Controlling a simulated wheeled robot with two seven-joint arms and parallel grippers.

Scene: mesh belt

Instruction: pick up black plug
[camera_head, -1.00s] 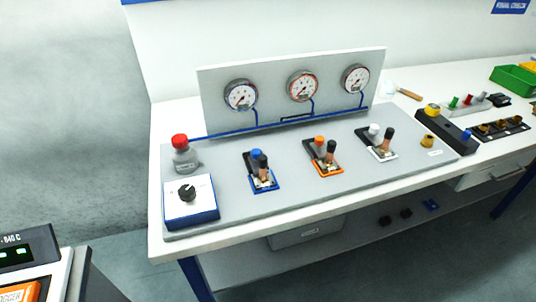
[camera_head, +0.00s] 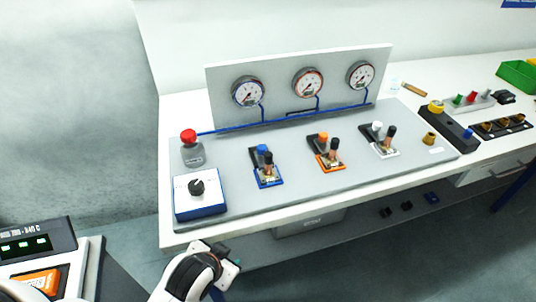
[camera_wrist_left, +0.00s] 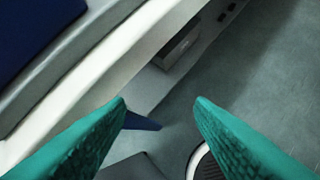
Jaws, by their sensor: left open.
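Several small dark pieces lie on the lower shelf under the bench. Two are black, a left one (camera_head: 385,212) and a right one (camera_head: 407,206); a blue piece (camera_head: 431,197) lies beside them. I cannot tell whether any of these is the black plug. Another black piece (camera_head: 504,97) lies on the bench top at the right. My left gripper (camera_wrist_left: 160,105) has teal fingers spread apart with nothing between them. It is in front of the bench, below the top's front edge, well left of the black pieces. My right gripper is not in view.
The bench carries a grey panel (camera_head: 340,185) with three gauges, a red-topped button (camera_head: 189,137), a knob box (camera_head: 200,195) and three valve units. A grey bin (camera_head: 310,223) sits on the lower shelf. A device with a display (camera_head: 30,245) stands at the lower left.

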